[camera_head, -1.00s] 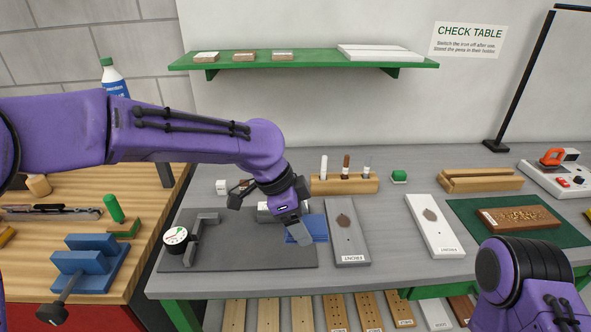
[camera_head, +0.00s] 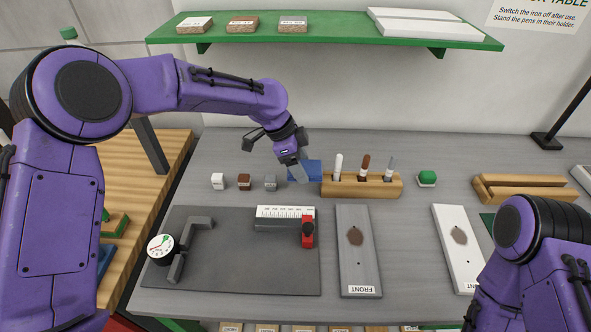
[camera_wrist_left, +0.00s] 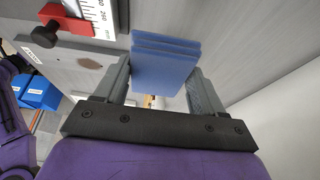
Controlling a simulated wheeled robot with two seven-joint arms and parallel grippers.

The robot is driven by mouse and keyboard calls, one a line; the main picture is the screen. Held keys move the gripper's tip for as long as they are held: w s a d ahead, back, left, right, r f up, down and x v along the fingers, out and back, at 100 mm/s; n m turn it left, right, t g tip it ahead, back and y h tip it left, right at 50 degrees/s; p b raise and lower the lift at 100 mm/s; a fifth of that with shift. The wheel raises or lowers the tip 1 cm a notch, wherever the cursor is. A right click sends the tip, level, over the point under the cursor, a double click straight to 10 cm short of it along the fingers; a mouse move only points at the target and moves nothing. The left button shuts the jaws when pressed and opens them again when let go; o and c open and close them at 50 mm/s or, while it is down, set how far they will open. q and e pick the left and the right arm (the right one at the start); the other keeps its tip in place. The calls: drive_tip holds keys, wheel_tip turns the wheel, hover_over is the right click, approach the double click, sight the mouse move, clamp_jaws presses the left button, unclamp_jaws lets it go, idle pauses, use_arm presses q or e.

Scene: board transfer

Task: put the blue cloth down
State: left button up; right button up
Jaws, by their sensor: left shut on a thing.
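The blue cloth (camera_head: 307,168) is a folded, layered pad near the back of the grey table, just left of the wooden pen holder in the head view. My left gripper (camera_head: 300,173) is shut on it, its fingers partly covering the cloth. In the left wrist view the cloth (camera_wrist_left: 165,68) sits between the two fingers (camera_wrist_left: 160,90). I cannot tell whether the cloth touches the tabletop. My right arm shows at the lower right of the head view, but its gripper is out of the picture.
The pen holder (camera_head: 362,186) with three pens stands close right of the cloth. Three small blocks, including a grey one (camera_head: 270,182), stand to its left. In front lie a dark mat (camera_head: 230,270) with a ruler and red clamp (camera_head: 307,232), and a grey board (camera_head: 358,270).

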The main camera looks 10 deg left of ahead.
use_arm(q)
drive_tip(key=p, duration=0.1)
hover_over(295, 184)
drive_tip(key=f, duration=0.4)
drive_tip(key=shift+s+d+f, duration=0.15)
drive_tip(key=shift+d+f, duration=0.1)
drive_tip(key=shift+f, duration=0.1)
drive_tip(key=shift+a+f, duration=0.15)
drive_tip(key=shift+f, duration=0.05)
wheel_tip(295, 184, down, 3)
drive_tip(key=shift+a+f+p, duration=0.15)
drive_tip(key=shift+p, duration=1.1)
drive_tip(key=shift+w+f, duration=0.25)
drive_tip(key=shift+s+f+b, duration=0.1)
drive_tip(key=shift+s+b, duration=0.05)
drive_tip(key=shift+b, duration=0.2)
drive_tip(key=o, duration=0.8)
drive_tip(key=shift+o, duration=0.7)
